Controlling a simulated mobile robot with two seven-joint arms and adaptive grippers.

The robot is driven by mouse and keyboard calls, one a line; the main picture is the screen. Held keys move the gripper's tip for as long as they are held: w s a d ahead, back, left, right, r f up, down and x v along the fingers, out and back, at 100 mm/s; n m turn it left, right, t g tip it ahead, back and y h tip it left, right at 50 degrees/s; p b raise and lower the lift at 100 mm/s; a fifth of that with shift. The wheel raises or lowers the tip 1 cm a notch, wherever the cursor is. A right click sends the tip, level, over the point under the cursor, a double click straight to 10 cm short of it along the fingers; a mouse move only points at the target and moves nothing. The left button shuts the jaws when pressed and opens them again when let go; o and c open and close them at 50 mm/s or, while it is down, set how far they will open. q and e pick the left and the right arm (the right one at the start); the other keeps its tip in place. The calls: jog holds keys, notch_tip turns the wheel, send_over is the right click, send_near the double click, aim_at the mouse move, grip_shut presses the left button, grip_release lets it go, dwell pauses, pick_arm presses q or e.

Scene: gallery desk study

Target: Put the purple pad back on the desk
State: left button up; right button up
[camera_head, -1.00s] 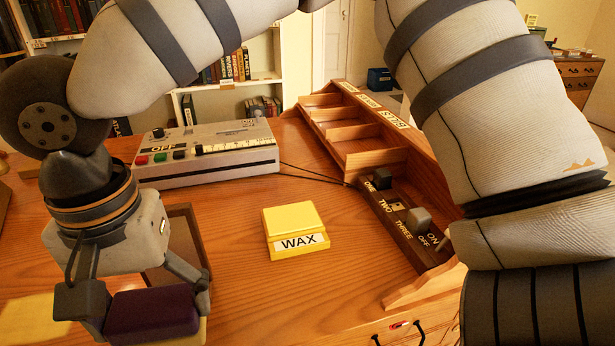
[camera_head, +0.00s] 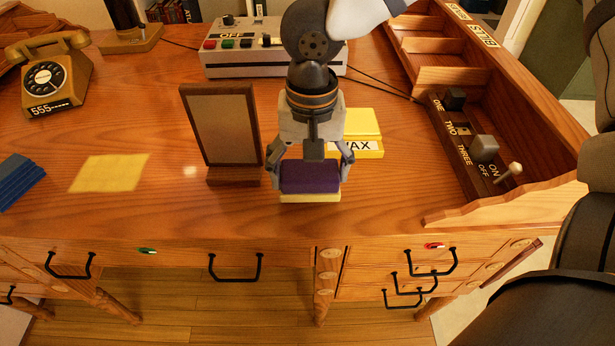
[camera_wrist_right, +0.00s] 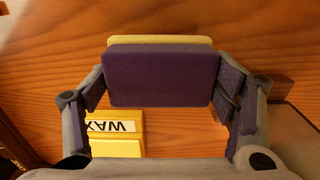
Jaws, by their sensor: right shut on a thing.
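The purple pad (camera_head: 310,177) is a small block with a pale yellow layer along its lower side. My right gripper (camera_head: 311,168) is shut on it, one finger at each end. The pad is near the front of the wooden desk (camera_head: 400,205), right of the upright brown frame and in front of the yellow WAX block. I cannot tell whether its underside touches the desk. In the right wrist view the pad (camera_wrist_right: 160,78) sits between the fingers over wood grain. My left gripper is not in view.
The yellow WAX block (camera_head: 362,146) is partly hidden behind my gripper. The brown frame (camera_head: 222,125) stands close on the left. A control box (camera_head: 270,60), a switch panel (camera_head: 465,145), a telephone (camera_head: 55,75) and a yellow sheet (camera_head: 110,172) surround it. The front desktop is clear.

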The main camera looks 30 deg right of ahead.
aim_at(310, 171)
notch_tip(310, 171, down, 2)
jog(key=shift+s+f, duration=0.1)
jog(key=shift+f, duration=0.15)
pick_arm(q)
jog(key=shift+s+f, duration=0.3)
pick_arm(e)
jog(key=shift+a+r, duration=0.1)
jog(key=o, duration=1.1)
notch_tip(310, 171, up, 12)
jog(key=shift+r+p, duration=0.1)
jog(key=shift+p, duration=0.6)
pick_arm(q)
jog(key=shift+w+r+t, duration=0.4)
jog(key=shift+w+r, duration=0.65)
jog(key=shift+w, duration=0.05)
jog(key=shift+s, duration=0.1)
